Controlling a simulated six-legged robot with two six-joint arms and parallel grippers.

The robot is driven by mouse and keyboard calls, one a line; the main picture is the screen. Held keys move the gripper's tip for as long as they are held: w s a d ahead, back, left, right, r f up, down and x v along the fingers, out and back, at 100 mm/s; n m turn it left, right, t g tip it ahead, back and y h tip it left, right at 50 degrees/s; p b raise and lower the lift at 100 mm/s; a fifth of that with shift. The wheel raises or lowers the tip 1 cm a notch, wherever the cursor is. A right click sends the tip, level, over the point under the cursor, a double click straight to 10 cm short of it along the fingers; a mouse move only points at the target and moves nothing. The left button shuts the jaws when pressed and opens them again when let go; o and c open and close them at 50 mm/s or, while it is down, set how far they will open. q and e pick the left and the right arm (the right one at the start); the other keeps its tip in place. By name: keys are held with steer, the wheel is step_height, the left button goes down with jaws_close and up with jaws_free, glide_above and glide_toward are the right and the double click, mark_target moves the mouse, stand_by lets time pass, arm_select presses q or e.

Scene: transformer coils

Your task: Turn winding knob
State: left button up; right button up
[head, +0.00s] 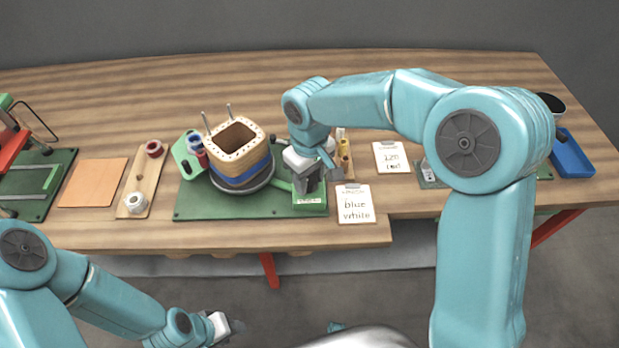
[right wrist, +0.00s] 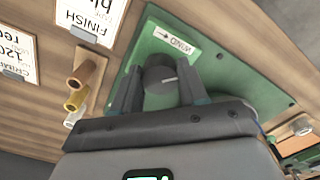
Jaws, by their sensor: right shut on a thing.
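The winding knob (right wrist: 160,75) is a dark grey cylinder on the green base, beside a white "WIND" label with an arrow (right wrist: 174,42). My right gripper (right wrist: 158,88) has a finger on each side of the knob and is shut on it. In the head view my right gripper (head: 308,182) points down at the right end of the green winder base (head: 230,210) and hides most of the knob. The coil (head: 238,150), a wooden square form with tan and blue bands, stands on this base. My left gripper (head: 225,328) is low, in front of the table; its jaws are unclear.
A card reading "blue white" (head: 355,204) lies right of the base, another card (head: 392,157) farther right. A wooden spool board (head: 143,185) and an orange mat (head: 93,183) lie left. A blue tray (head: 571,155) is at the right end.

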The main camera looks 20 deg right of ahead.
mark_target(309, 180)
steer(key=shift+m+b, duration=0.5)
steer(key=shift+m, duration=1.2)
stand_by(1.2)
steer(key=o, duration=1.1)
steer(key=shift+c, duration=0.2)
step_height(309, 180, up, 16)
steer(key=p, duration=0.1)
steer(key=shift+r+p, duration=0.2)
steer(key=shift+p, duration=0.1)
